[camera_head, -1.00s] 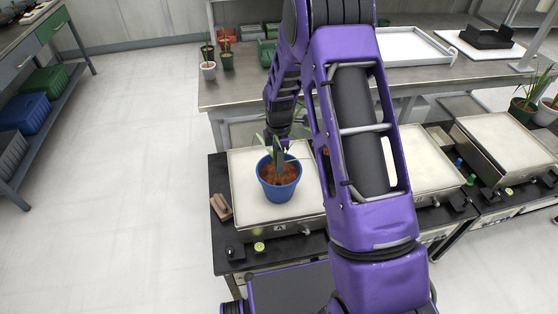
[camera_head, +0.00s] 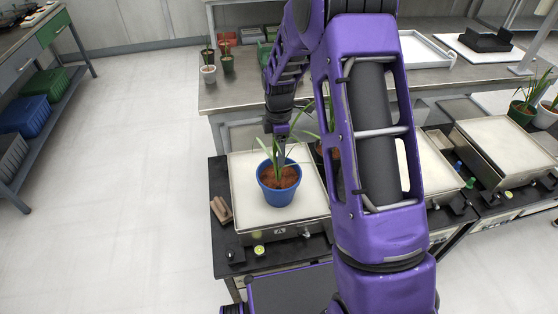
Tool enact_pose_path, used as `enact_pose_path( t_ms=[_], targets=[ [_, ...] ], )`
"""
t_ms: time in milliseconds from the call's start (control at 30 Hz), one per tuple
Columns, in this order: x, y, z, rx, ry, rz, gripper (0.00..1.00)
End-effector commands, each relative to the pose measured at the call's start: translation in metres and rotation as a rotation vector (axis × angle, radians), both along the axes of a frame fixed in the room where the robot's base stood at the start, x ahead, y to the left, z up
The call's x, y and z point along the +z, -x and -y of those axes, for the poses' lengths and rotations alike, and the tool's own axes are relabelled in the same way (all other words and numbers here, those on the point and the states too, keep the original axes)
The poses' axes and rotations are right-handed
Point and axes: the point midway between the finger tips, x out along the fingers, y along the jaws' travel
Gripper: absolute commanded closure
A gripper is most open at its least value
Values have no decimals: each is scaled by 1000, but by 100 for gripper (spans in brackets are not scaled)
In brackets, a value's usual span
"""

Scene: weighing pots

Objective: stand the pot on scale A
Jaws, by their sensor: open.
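A blue pot (camera_head: 279,189) with brown soil and a green leafy plant stands upright on the pale plate of scale A (camera_head: 247,214), whose front carries the letter A. My gripper (camera_head: 281,150) is just behind and above the pot, partly hidden by the plant's leaves. It is open, and I see nothing held in it. Whether its fingers touch the pot's rim cannot be told.
My purple arm hides part of the middle. A second scale (camera_head: 432,170) stands right of it, with a third scale (camera_head: 505,150) further right. A brown block (camera_head: 221,210) lies left of scale A. Small potted plants (camera_head: 227,62) stand on the back bench.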

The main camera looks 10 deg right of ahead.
Motion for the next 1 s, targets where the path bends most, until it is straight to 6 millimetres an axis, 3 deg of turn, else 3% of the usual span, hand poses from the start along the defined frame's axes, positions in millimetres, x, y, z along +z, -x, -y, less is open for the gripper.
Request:
enact_pose_path(
  t_ms=[100,300,1000],
  targets=[
    [28,-1,1,-1,0,3,35],
    [55,0,0,0,0,0,35],
    [70,-2,1,-29,24,14,35]
  ],
)
